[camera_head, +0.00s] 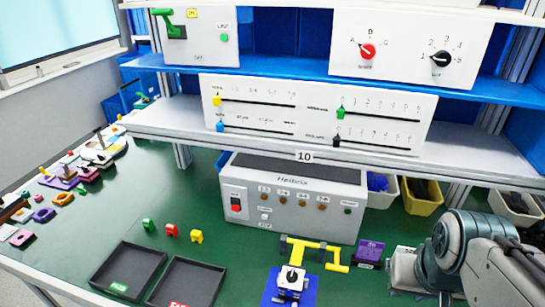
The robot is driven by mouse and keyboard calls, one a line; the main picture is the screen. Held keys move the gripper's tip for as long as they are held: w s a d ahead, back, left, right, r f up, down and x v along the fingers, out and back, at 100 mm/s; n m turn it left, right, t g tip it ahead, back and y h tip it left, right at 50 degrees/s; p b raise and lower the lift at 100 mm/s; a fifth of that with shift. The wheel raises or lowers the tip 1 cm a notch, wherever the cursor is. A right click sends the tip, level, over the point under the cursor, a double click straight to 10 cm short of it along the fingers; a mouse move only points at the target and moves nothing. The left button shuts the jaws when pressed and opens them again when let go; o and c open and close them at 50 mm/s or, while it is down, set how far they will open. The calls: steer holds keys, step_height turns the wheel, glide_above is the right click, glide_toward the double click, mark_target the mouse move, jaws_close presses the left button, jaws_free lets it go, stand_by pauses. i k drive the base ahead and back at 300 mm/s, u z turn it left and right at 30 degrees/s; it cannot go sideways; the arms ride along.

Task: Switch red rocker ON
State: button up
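The red rocker (236,204) sits in a white plate at the left end of the front of a grey-white box marked "Heibrix" (293,210). The rocker is small in the picture, and I cannot tell which way it is tipped. My arm comes in at the lower right, well to the right of the rocker and apart from the box. A pale part at its left end may be my gripper (404,270); its fingers cannot be made out.
Two dark trays (128,270) (188,284) and small green, red and yellow pieces (171,230) lie in front of the box at left. A yellow fixture (315,250) on a blue base and a purple block (370,252) stand in front at right. A shelf (290,146) overhangs the box.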

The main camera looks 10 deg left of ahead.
mark_target(235, 203)
steer(key=u, duration=1.25)
